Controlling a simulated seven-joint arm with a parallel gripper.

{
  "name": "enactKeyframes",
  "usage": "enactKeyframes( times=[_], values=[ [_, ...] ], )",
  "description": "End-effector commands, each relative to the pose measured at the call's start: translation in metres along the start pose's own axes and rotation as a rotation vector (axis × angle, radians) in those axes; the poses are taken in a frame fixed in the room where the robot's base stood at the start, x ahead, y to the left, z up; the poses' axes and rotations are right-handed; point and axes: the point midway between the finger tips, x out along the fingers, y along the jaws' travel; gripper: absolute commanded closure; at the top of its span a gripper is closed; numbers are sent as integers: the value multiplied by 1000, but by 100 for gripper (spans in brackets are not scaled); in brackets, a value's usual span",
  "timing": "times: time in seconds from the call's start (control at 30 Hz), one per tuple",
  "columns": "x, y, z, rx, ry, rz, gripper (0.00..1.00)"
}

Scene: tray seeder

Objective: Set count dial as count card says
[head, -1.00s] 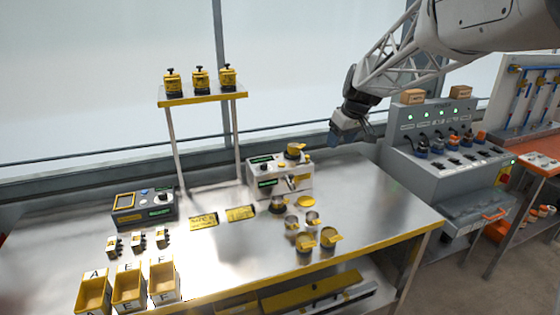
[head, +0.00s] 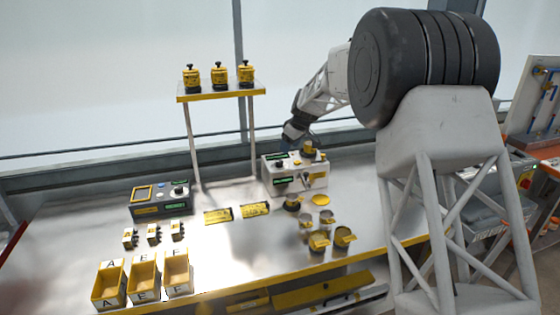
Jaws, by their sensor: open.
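A white machine box (head: 312,181) with dark-green displays and a yellow-topped knob (head: 309,150) stands on the steel bench. A dark control box (head: 146,210) to its left has a yellow-framed screen, a blue button and a dark knob (head: 179,191). Two yellow cards (head: 217,216) (head: 255,209) lie between the boxes; their print is too small to read. I cannot tell which knob is the count dial or which card is the count card. My gripper (head: 291,134) is open near the upper back left of the white box; its fingertips are small and partly unclear.
A raised shelf (head: 220,93) with several yellow canisters stands at the back. Lettered yellow bins (head: 109,290) and small white blocks (head: 152,233) are front left. Several cups (head: 319,242) stand before the white box. Bare bench (head: 235,252) lies centre front.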

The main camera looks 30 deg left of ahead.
Motion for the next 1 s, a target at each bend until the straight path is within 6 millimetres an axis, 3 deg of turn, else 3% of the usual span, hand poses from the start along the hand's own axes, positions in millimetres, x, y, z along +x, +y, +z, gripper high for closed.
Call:
enactKeyframes(
  times=[0.17,0.67,1.0],
  values=[
    [14,-1,-11,-22,4,-6,41],
    [18,-1,-11,-23,4,-7,41],
    [48,-1,-11,-23,3,-8,41]
  ],
)
